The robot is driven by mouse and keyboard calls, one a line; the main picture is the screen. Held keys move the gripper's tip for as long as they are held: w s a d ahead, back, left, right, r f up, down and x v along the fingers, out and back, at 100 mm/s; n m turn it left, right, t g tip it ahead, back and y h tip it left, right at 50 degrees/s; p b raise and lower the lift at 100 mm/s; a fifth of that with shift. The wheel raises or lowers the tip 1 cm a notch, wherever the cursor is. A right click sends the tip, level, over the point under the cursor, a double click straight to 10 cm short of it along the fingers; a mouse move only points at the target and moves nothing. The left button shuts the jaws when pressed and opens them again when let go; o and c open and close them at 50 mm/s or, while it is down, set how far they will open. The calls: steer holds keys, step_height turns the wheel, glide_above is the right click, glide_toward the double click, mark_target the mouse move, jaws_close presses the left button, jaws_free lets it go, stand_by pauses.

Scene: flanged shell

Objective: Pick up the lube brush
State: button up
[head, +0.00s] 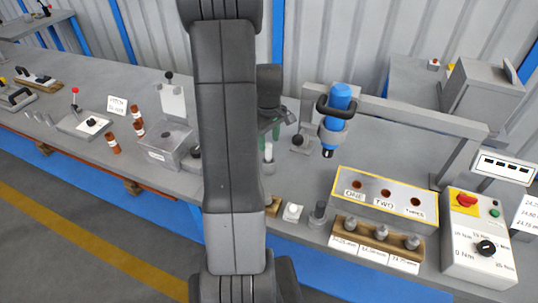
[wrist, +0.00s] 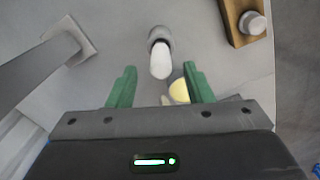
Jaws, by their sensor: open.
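What looks like the lube brush is a white, round-ended handle (wrist: 160,62) standing in a grey round holder (wrist: 159,36). In the head view the white handle (head: 268,152) shows just below my gripper (head: 270,134). In the wrist view my gripper (wrist: 159,67) has its two green fingers spread apart, with the handle's near end between the fingertip lines and apart from both. The brush's bristles are hidden. A pale yellow round thing (wrist: 179,91) lies beyond my palm, close to the right finger and partly covered.
A wooden block with a grey knob (wrist: 245,20) stands at upper right in the wrist view. A grey post on a square base (wrist: 75,40) is at left. In the head view a blue power tool (head: 339,105) hangs right of my gripper, above a yellow-edged box (head: 385,190).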

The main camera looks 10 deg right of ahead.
mark_target(269, 151)
steer(key=shift+f+p, duration=0.5)
steer(key=shift+f, duration=2.3)
jaws_close()
